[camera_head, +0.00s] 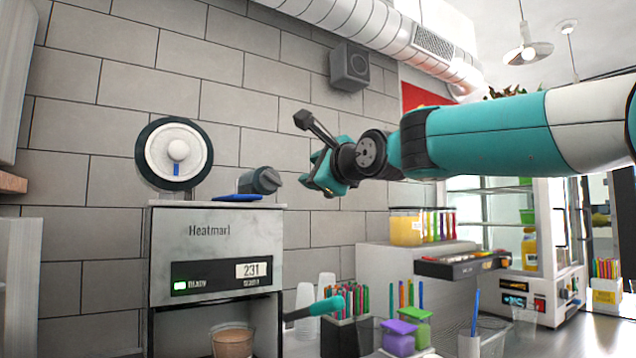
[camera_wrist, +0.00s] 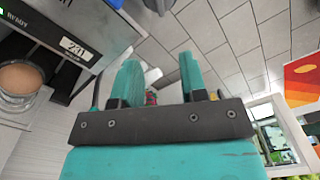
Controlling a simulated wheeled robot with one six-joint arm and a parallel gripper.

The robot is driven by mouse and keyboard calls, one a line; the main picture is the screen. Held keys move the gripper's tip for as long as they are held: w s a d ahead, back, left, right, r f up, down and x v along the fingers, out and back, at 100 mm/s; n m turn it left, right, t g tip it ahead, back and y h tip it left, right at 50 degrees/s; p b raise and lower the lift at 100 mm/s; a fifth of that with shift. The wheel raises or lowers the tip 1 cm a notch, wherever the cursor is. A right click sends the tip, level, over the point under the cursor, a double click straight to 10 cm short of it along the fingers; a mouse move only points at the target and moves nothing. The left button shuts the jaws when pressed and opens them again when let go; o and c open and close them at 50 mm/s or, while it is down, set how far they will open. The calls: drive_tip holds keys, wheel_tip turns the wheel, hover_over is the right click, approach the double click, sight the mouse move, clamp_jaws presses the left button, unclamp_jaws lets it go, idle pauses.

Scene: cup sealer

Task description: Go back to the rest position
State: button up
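My gripper (camera_head: 318,172) is raised in the air in front of the tiled wall, to the right of the cup sealer's top, at the end of my teal arm. In the wrist view its two teal fingers (camera_wrist: 160,68) stand apart with nothing held between them. The cup sealer (camera_head: 190,250) is a grey box marked "Heatmarl" with a lit display reading 231. A cup with brown contents (camera_head: 233,342) stands in the sealer's lower opening. The cup also shows at the left of the wrist view (camera_wrist: 20,78), apart from my gripper.
A teal-ended handle (camera_head: 318,308) sticks out at the sealer's right. Stacked clear cups (camera_head: 305,305), a dark holder of coloured straws (camera_head: 346,335) and green and purple boxes (camera_head: 398,336) stand on the counter. A glass-fronted cabinet (camera_head: 530,235) is at the right.

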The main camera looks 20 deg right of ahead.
drive_tip(key=shift+s+d, duration=0.1)
drive_tip(key=shift+s, duration=0.45)
drive_tip(key=s+a+f+n+g+y, duration=0.1)
drive_tip(key=s+a+f+n+g, duration=0.15)
drive_tip(key=s+f+n, duration=0.35)
drive_tip(key=s+a+f+n+g, duration=0.1)
drive_tip(key=a+f+n+g, duration=0.15)
drive_tip(key=f, duration=0.55)
drive_tip(key=s+a+f+n+g+y, duration=0.1)
drive_tip(key=s+a+f+n+g, duration=0.1)
drive_tip(key=s+f+n+g, duration=0.4)
drive_tip(key=s+a+f+n+g+h, duration=0.1)
drive_tip(key=s+f+n+g, duration=0.5)
drive_tip(key=s+f+n, duration=0.8)
drive_tip(key=s+f, duration=0.3)
drive_tip(key=s, duration=0.3)
drive_tip(key=shift+a+g, duration=0.3)
drive_tip(key=shift+a, duration=0.05)
drive_tip(key=shift+w, duration=0.1)
drive_tip(key=shift+c, duration=0.4)
